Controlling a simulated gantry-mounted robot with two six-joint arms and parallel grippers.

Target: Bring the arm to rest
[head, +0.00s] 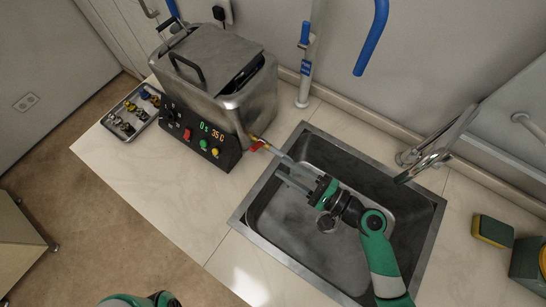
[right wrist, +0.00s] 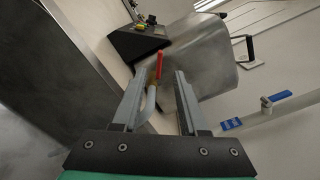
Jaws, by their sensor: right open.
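My right arm (head: 376,248), green and black, reaches in from the lower right over the sink. Its gripper (head: 285,172) is open above the sink's left part, pointing toward the metal bath. In the right wrist view the two fingers (right wrist: 158,80) stand apart. A red-handled valve (right wrist: 159,66) with a pale hose (right wrist: 149,105) appears in the gap between them; I cannot tell how near the hose is to the fingers. The valve (head: 257,146) sits at the bath's lower right. Only a green part of my left arm (head: 140,301) shows at the bottom edge; its gripper is out of frame.
The metal bath (head: 258,93) with a lit display stands left of the sink (head: 237,219). A parts tray (head: 113,135) lies at its left. A faucet (head: 437,149) and a sponge (head: 492,231) are at the right. Blue-handled fittings (head: 306,68) rise behind.

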